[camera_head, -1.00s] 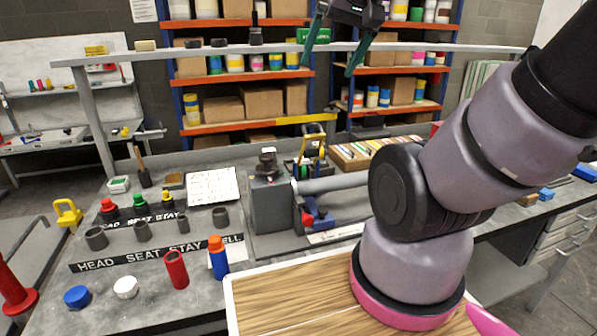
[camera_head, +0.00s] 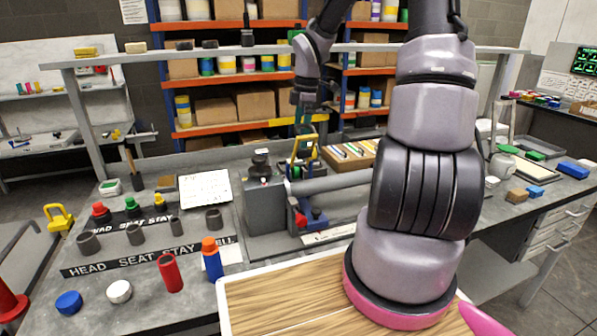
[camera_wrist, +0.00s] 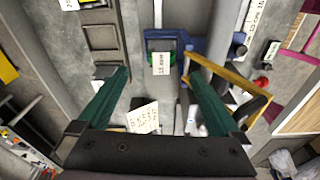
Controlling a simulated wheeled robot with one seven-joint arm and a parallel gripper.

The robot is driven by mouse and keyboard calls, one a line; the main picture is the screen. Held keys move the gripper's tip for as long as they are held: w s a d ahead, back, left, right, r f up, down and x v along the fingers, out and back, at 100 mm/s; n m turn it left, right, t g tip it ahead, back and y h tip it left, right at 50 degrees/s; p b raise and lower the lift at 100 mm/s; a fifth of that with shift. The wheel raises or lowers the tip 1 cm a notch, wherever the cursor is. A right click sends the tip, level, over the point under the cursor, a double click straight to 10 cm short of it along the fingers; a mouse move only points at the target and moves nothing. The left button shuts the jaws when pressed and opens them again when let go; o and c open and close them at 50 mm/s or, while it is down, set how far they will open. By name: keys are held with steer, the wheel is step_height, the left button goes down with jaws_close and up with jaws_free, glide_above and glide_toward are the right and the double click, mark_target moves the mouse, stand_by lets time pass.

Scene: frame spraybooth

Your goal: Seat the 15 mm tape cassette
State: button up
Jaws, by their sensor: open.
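A small white label (camera_wrist: 161,63) that seems to read 15 mm sits against a green part inside a blue bracket (camera_wrist: 157,40) in the wrist view. I take this to be the tape cassette; its outline is not clear. The label lies ahead between the green fingers of my gripper (camera_wrist: 158,76), which are spread apart with nothing between their tips. In the head view my gripper (camera_head: 303,118) hangs over the back of the blue fixture (camera_head: 316,217), close to its yellow lever (camera_head: 303,144). Whether a finger touches anything cannot be told.
A yellow lever (camera_wrist: 225,80) slants close to the right finger in the wrist view. A grey tube (camera_head: 345,181) runs from a grey block (camera_head: 266,208). Red and blue bottles (camera_head: 212,260), caps and grey rings stand at left. A rail (camera_head: 230,50) spans the bench back.

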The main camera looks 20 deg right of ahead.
mark_target(293, 170)
steer(key=shift+a+f+n, duration=0.6)
steer(key=shift+f, duration=0.3)
steer(key=f, duration=0.7)
steer(key=a+f, duration=0.1)
steer(key=f, duration=0.2)
steer(key=shift+f, duration=0.2)
steer(key=c, duration=1.4)
steer(key=shift+o, duration=0.2)
steer(key=shift+r, duration=0.1)
